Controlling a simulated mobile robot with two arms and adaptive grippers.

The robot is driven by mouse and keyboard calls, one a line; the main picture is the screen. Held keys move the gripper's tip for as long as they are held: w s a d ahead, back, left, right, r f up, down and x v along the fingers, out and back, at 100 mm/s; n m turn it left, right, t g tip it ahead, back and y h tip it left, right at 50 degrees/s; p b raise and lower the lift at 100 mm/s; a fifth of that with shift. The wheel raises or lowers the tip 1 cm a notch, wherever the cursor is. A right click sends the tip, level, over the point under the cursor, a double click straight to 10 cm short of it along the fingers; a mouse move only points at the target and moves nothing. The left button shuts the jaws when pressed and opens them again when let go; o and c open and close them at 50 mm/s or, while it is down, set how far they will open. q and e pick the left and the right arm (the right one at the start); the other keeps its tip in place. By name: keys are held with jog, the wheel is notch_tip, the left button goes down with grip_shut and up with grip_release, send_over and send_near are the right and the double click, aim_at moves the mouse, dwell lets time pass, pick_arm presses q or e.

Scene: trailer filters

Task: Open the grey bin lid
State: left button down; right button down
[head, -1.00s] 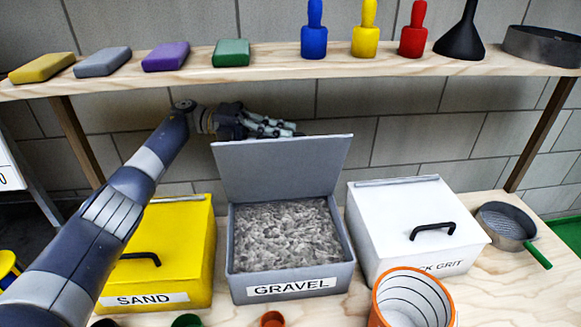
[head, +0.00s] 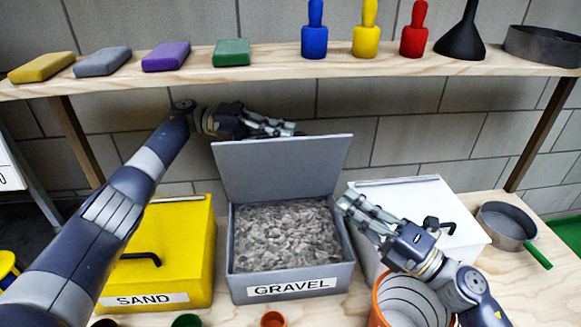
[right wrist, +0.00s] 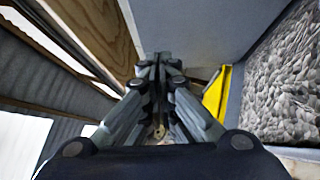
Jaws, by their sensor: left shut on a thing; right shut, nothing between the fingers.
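The grey bin (head: 292,272), labelled GRAVEL, stands in the middle of the bench and is full of grey gravel (head: 288,236). Its lid (head: 282,168) stands up, open, at the back of the bin. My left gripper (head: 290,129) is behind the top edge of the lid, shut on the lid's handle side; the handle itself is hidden. My right gripper (head: 346,205) is shut and empty, over the white bin's left edge beside the gravel bin's right rim. In the right wrist view its fingers (right wrist: 160,62) are together, with gravel at the right.
The yellow SAND bin (head: 190,245) is at the left, and the white bin (head: 430,195) at the right, both shut. An orange bucket (head: 385,318) stands in front, under my right arm. A shelf (head: 280,68) with blocks and tools crosses above. A sieve (head: 505,225) lies far right.

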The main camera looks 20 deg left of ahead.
jog(key=s+a+n+g, duration=0.1)
jog(key=s+a, duration=0.2)
jog(key=a, duration=0.1)
send_near(270, 153)
jog(key=s+a, duration=0.2)
jog(key=shift+w+a+r, duration=0.15)
jog(key=shift+w+a, duration=0.4)
jog(key=shift+w, duration=0.35)
jog(key=shift+w+a+r, duration=0.2)
jog(key=shift+w+a, duration=0.3)
jog(key=shift+w, duration=0.4)
jog(key=shift+r, duration=0.1)
